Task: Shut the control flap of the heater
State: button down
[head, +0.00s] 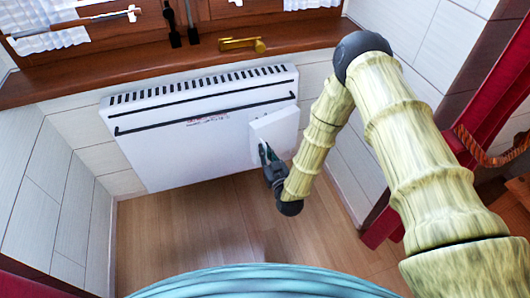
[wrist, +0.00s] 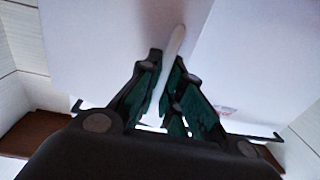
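The heater (head: 180,150) is a white panel on the wall below the window sill, with dark slots along its top. Its control flap (head: 277,130) is a white plate at the heater's right end, standing out from the front, so it is open. My gripper (head: 264,150) is at the flap's left edge. In the wrist view the flap shows as a thin white edge (wrist: 172,55) between my two dark green fingers (wrist: 169,75). The fingers are close together, with the edge pinched between them. The controls behind the flap are hidden.
The wooden sill (head: 170,58) runs above the heater, with a brass handle (head: 242,44) over it. Tiled walls close in on both sides. Red-framed furniture (head: 490,120) stands at the right. The wooden floor (head: 190,225) before the heater is clear.

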jog(key=shift+w+a+p, duration=0.15)
jog(key=shift+w+a, duration=0.55)
jog(key=shift+w, duration=0.3)
jog(key=shift+w+a+p, duration=0.15)
jog(key=shift+w+a, duration=0.55)
jog(key=shift+w, duration=0.25)
jog(key=c, duration=1.9)
grip_release()
jog(key=shift+o, duration=0.2)
jog(key=v, duration=1.2)
